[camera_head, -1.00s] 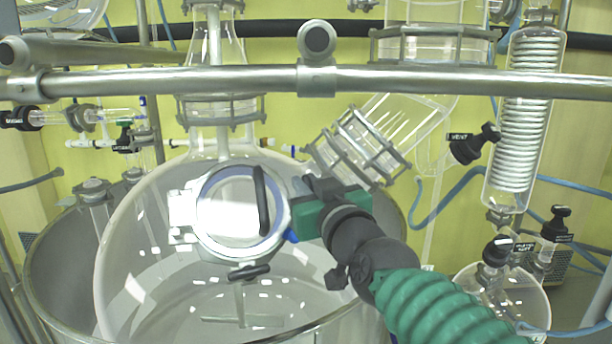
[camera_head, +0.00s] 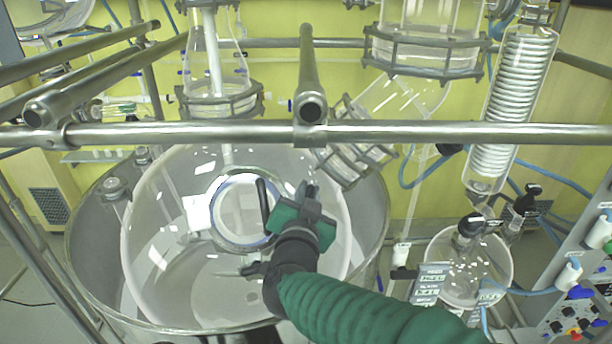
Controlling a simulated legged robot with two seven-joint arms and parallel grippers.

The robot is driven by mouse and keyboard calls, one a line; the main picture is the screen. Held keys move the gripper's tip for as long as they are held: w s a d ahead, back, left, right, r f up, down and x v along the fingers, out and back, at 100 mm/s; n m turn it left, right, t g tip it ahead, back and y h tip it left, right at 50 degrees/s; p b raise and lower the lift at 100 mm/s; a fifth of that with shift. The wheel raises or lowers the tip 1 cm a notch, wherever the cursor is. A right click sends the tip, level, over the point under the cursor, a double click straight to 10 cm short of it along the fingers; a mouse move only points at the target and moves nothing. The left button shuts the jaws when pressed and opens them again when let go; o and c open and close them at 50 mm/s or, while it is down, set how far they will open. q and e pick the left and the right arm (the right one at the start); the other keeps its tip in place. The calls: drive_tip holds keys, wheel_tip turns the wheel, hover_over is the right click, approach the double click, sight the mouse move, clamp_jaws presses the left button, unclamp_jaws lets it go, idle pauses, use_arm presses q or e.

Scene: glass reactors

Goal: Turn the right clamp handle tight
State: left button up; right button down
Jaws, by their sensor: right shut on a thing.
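The big round glass reactor vessel (camera_head: 165,255) has a round port with a metal ring and glass lid (camera_head: 238,207) on its front. A black bar handle (camera_head: 263,204) crosses the right part of the lid. My right gripper (camera_head: 287,208), green and dark grey, is at the right edge of the ring and shut on the right clamp handle. The jaws hide most of this handle, so its angle cannot be told. A small dark clamp handle (camera_head: 252,269) shows at the ring's lower edge. My left gripper is not in view.
A horizontal metal rail (camera_head: 420,132) crosses in front above the vessel. A metal tub (camera_head: 85,262) surrounds the vessel. A coiled glass condenser (camera_head: 505,100) and a round flask (camera_head: 470,262) stand to the right. A control panel (camera_head: 580,315) is at the lower right.

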drive_tip(key=m+g+h+p, duration=0.1)
drive_tip(key=m+p, duration=0.1)
drive_tip(key=m+g+h+p, duration=0.1)
drive_tip(key=m+p, duration=0.1)
drive_tip(key=m, duration=0.1)
drive_tip(key=m+g+h+p, duration=0.2)
drive_tip(key=m, duration=0.1)
drive_tip(key=shift+s+d+f+p, duration=0.2)
drive_tip(key=shift+f+p, duration=0.05)
drive_tip(key=shift+p, duration=0.15)
drive_tip(key=m, duration=0.1)
drive_tip(key=m+g+p, duration=0.2)
drive_tip(key=shift+s+d+f+m, duration=0.1)
drive_tip(key=shift+s+f+m, duration=0.05)
drive_tip(key=shift+f+m, duration=0.15)
drive_tip(key=shift+p, duration=0.45)
drive_tip(key=shift+f+m, duration=0.15)
drive_tip(key=shift+m, duration=0.15)
drive_tip(key=c, duration=1.4)
unclamp_jaws()
drive_tip(key=shift+c, duration=0.2)
drive_tip(key=shift+r, duration=0.2)
